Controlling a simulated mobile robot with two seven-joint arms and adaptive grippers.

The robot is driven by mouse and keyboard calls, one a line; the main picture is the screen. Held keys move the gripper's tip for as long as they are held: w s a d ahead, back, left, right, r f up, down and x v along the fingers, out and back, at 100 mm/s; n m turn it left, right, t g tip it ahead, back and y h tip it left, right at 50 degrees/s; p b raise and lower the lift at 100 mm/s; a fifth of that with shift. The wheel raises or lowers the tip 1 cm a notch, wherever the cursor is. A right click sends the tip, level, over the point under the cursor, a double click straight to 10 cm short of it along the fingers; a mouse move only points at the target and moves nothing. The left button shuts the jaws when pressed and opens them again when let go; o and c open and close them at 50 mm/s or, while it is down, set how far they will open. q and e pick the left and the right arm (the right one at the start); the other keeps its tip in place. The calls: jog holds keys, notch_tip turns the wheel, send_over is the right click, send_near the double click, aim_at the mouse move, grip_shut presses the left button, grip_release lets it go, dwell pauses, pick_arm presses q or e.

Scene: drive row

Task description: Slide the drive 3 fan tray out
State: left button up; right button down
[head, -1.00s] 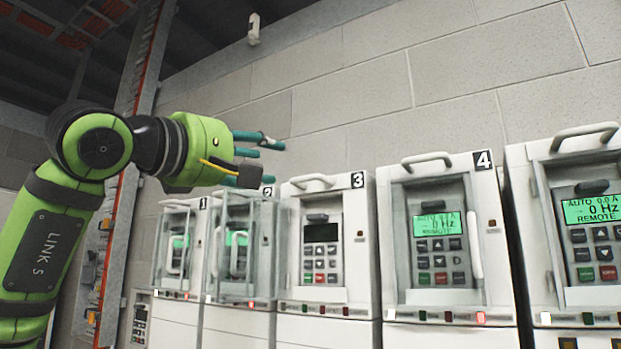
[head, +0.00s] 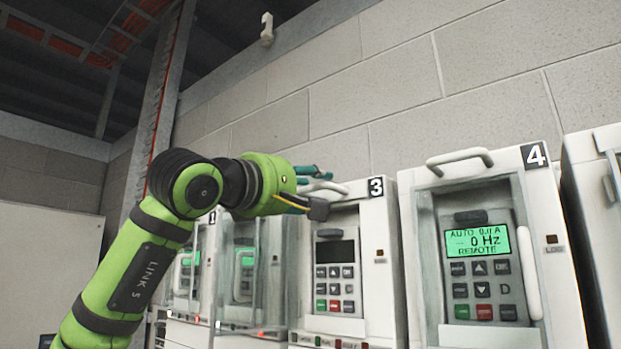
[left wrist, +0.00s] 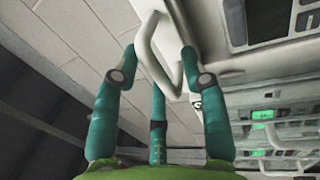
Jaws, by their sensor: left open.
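Drive 3 (head: 372,262) is a white cabinet with a black "3" label, a dark display and a keypad. The white bar handle of its fan tray (head: 338,187) stands out at the top, partly hidden behind my left gripper. The tray looks seated in the cabinet. My left gripper (head: 318,172), green with teal fingers, is open at this handle. In the left wrist view the white handle (left wrist: 144,42) lies between the spread fingertips of my gripper (left wrist: 157,62). I cannot tell whether the fingers touch it. My right gripper is not in view.
Drive 4 (head: 415,215) stands right of drive 3, with a lit green display and its own top handle (head: 459,160). Another cabinet (head: 600,160) is at the right edge. Glazed drives (head: 247,270) stand to the left, partly behind my arm. The block wall (head: 330,90) is behind.

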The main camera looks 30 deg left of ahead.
pick_arm(q)
jog(key=shift+s, duration=0.1)
grip_shut()
jog(key=shift+s, duration=0.1)
jog(key=v, duration=0.3)
jog(key=r+b+v, duration=0.1)
jog(key=v, duration=0.1)
jog(key=shift+s+a, duration=0.1)
jog(key=shift+s, duration=0.05)
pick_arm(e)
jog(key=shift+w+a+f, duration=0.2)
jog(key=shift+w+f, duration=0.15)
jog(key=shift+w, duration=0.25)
pick_arm(q)
grip_release()
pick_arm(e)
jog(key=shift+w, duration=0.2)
